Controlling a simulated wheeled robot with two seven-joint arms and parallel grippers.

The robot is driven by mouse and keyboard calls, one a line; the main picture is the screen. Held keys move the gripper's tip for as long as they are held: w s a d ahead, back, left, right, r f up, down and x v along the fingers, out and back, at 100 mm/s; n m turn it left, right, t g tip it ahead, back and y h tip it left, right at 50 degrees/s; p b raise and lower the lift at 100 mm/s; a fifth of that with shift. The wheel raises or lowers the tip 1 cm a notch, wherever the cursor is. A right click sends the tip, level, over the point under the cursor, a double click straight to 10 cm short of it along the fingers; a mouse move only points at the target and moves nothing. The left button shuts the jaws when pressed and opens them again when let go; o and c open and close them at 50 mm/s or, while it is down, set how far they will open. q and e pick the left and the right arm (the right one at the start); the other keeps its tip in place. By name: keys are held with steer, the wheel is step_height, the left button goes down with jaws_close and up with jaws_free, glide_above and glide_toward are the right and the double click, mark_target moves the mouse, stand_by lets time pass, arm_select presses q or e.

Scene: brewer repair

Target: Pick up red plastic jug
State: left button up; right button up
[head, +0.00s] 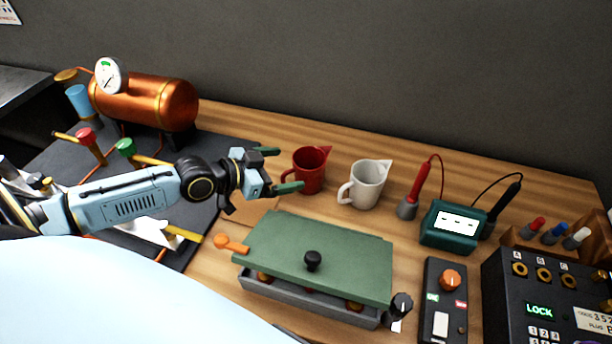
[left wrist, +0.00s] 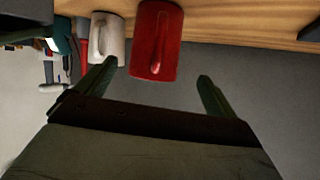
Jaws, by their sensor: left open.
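The red plastic jug (head: 311,171) stands upright on the wooden table, left of a white jug (head: 367,185). My left gripper (head: 279,170) is open just left of the red jug, its two fingers apart and pointing toward it. In the left wrist view the red jug (left wrist: 157,42) shows ahead of the gap between the open fingers (left wrist: 154,90), with its handle facing the camera. The white jug (left wrist: 107,38) is beside it, near one finger. Nothing is between the fingers. My right gripper is not in view.
A green-lidded box (head: 320,250) with a black knob lies in front of the jugs. A copper tank (head: 150,102) stands at the left back on a dark mat. A green meter (head: 452,226) with probes is right of the white jug. A grey wall is behind.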

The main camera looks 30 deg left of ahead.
mark_target(295, 169)
arm_select(q)
steer(key=shift+d+x, duration=0.15)
steer(key=shift+x, duration=1.25)
steer(key=shift+d+x, duration=0.2)
steer(key=shift+x, duration=1.15)
steer(key=shift+s, duration=0.2)
steer(key=shift+c, duration=0.3)
steer(key=c, duration=1.1)
